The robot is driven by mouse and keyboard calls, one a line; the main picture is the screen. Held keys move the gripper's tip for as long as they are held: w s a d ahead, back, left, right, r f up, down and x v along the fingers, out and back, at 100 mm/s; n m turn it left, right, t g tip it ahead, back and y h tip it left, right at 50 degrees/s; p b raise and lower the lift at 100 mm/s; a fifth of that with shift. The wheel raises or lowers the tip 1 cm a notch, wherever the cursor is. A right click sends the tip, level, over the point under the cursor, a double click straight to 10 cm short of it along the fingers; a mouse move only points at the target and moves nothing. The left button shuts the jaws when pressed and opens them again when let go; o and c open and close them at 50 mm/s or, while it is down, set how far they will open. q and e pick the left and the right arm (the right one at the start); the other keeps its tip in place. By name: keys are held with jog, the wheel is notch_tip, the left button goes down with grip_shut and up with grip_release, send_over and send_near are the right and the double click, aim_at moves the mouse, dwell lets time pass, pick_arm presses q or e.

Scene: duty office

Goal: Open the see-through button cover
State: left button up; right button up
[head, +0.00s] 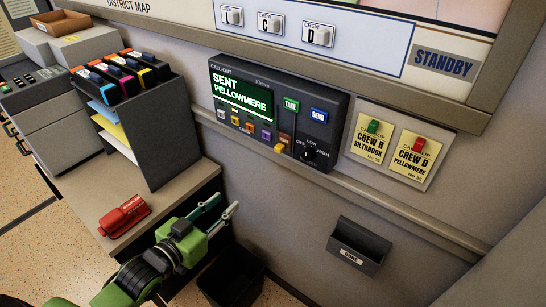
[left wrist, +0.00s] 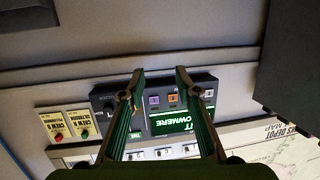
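The dark call-out panel (head: 325,118) is fixed to the wall in the head view. Its lit screen (head: 240,93) reads SENT PELLOWMERE. My left gripper (head: 228,203) is open and empty, below and in front of the panel. The left wrist view shows the panel upside down, its screen (left wrist: 174,122) behind the open fingers (left wrist: 160,72). My right gripper is not in view.
A ledge runs along the wall under the panel. A red stapler-like object (head: 124,215) and a file rack (head: 152,135) stand on the desk at left. A dark bin (head: 232,277) is below my gripper. A wall pocket (head: 358,247) and two yellow call slips (head: 371,138) are at right.

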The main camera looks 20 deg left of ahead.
pick_arm(q)
jog(key=s+d+r+m+t+h, duration=0.1)
jog(key=d+r+h, duration=0.15)
jog(key=r, duration=0.35)
jog(key=s+d+r+m+t+h, duration=0.1)
jog(key=d+r, duration=0.2)
jog(key=r, duration=0.3)
jog(key=p, duration=0.2)
send_near(277, 149)
jog(key=shift+y, duration=0.25)
jog(key=x, duration=0.6)
jog(key=shift+w+d+r, duration=0.2)
jog(key=shift+w+d, duration=0.05)
jog(key=shift+w, duration=0.1)
jog(key=shift+x, duration=0.8)
jog(key=shift+f, duration=0.15)
grip_shut()
